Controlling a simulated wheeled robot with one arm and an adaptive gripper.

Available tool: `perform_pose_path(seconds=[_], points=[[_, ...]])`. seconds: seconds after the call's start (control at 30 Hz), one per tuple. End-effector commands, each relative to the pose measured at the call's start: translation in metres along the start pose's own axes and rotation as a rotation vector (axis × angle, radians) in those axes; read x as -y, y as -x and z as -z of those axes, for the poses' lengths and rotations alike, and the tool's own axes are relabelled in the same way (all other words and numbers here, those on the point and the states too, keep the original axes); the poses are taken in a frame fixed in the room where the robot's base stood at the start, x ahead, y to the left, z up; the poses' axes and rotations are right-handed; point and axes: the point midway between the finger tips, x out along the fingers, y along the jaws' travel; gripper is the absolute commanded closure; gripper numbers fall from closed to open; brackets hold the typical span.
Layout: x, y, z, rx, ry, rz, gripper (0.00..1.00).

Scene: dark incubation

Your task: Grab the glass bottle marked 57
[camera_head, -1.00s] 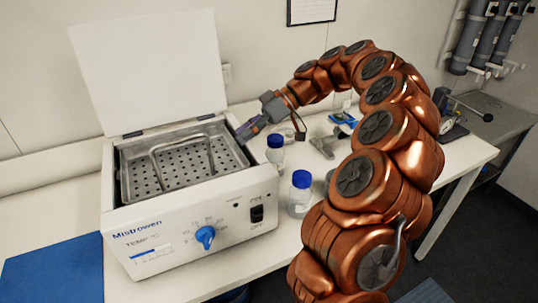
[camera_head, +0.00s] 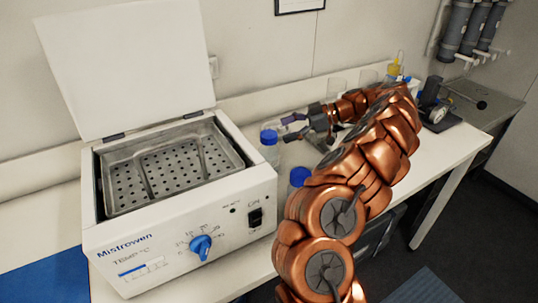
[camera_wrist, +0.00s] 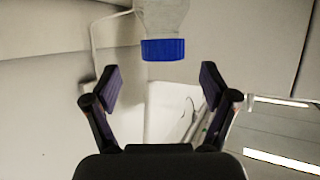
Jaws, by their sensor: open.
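Two clear glass bottles with blue caps stand on the bench right of the water bath. The farther bottle (camera_head: 271,155) stands close to the bath's right side. The nearer bottle (camera_head: 298,179) is partly hidden by my arm. I cannot read a number on either. My gripper (camera_head: 289,129) is open and empty, its fingers pointing left toward the farther bottle, about level with its cap. In the wrist view, a blue-capped bottle (camera_wrist: 163,50) appears upside down, centred beyond the two spread fingers (camera_wrist: 159,85), with a gap to each side.
The open water bath (camera_head: 180,225), with its raised lid (camera_head: 125,70) and perforated tray, stands left of the bottles. Glassware and a yellow-topped item (camera_head: 395,70) stand at the back right. A dark gauge stand (camera_head: 437,113) is near the bench's right end.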

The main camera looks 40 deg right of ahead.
Motion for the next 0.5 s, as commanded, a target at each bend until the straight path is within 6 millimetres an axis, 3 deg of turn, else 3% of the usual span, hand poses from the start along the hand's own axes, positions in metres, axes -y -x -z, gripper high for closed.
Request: perform_pose_path(seconds=[0.5], points=[[0.003, -0.023, 0.004, -0.001, -0.005, -0.001, 0.16]])
